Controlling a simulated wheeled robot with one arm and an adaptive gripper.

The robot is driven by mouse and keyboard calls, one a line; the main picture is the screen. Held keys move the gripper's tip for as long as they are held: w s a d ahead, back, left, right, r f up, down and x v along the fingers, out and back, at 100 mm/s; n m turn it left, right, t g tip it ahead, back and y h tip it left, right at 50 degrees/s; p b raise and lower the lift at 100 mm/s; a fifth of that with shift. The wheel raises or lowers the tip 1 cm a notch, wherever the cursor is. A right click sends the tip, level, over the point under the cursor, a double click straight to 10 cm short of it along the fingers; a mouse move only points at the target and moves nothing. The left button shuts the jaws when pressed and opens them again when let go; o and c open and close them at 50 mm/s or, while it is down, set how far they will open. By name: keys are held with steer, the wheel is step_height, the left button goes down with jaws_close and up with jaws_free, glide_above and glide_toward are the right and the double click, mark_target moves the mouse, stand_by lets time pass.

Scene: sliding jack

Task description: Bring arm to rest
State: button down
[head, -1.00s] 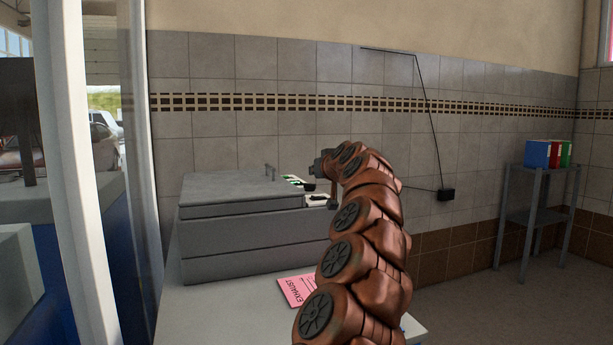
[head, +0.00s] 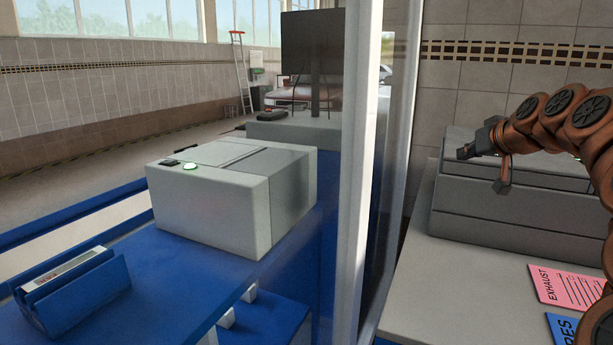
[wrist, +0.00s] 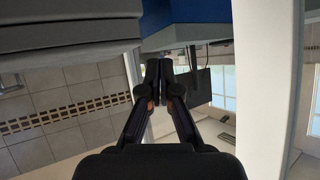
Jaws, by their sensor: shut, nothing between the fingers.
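My arm comes in from the right edge of the head view, copper-coloured and bent. My gripper (head: 466,152) is at its end, pointing left in front of the grey box (head: 500,215) on the bench. In the wrist view my gripper (wrist: 166,72) shows its two dark fingers side by side. It is shut, with nothing held between the fingers. I cannot tell how far it is from the grey box.
A white post (head: 352,190) stands left of the bench. Beyond it are a pale grey machine (head: 210,215) on a blue counter (head: 175,290) and a dark monitor (head: 313,55). A pink EXHAUST card (head: 566,290) and a blue card (head: 570,328) lie on the bench (head: 460,290).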

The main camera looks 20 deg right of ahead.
steer(key=s+a+f+n+g+y+p, duration=0.15)
steer(key=a+f, duration=0.25)
steer(key=a, duration=0.6)
steer(key=s+a+f+n+g+y, duration=0.1)
steer(key=s+a+f+g, duration=0.15)
steer(key=a, duration=0.65)
steer(key=s+a+f+n+g+y+p, duration=0.15)
steer(key=a+f, duration=0.25)
steer(key=a, duration=0.6)
steer(key=s+a+f+g+p, duration=0.1)
steer(key=s+a+f+g, duration=0.1)
steer(key=s+a+f, duration=0.4)
steer(key=s+a+f+g, duration=0.2)
steer(key=s+f+g, duration=0.1)
steer(key=s, duration=0.5)
steer(key=s+f+g+h, duration=0.1)
steer(key=s+f, duration=0.2)
steer(key=s, duration=0.4)
steer(key=s+f+g+h+p, duration=0.1)
steer(key=s+f+g, duration=0.1)
steer(key=s, duration=0.6)
steer(key=shift+f+m, duration=0.3)
steer(key=shift+f, duration=0.45)
